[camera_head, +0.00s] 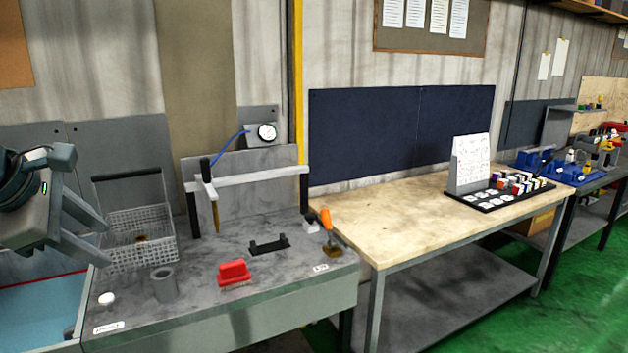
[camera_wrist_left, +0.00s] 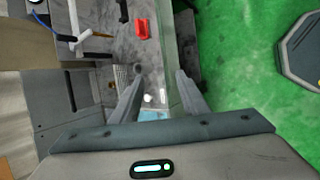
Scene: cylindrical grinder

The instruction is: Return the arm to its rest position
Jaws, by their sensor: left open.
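My left gripper (camera_head: 92,222) is at the left edge of the head view, raised in front of the grey workbench, with its two fingers apart and nothing between them. In the left wrist view the left gripper (camera_wrist_left: 155,95) also shows two spread fingers with empty space between, above the bench edge and floor. My right gripper is not in view.
The grey bench (camera_head: 200,260) carries a wire basket (camera_head: 140,238), a grey cylinder (camera_head: 164,284), a red block (camera_head: 234,272), a black holder (camera_head: 269,245) and an orange-handled tool (camera_head: 328,230). A wooden table (camera_head: 400,225) stands to the right. Green floor (camera_head: 500,310) is clear.

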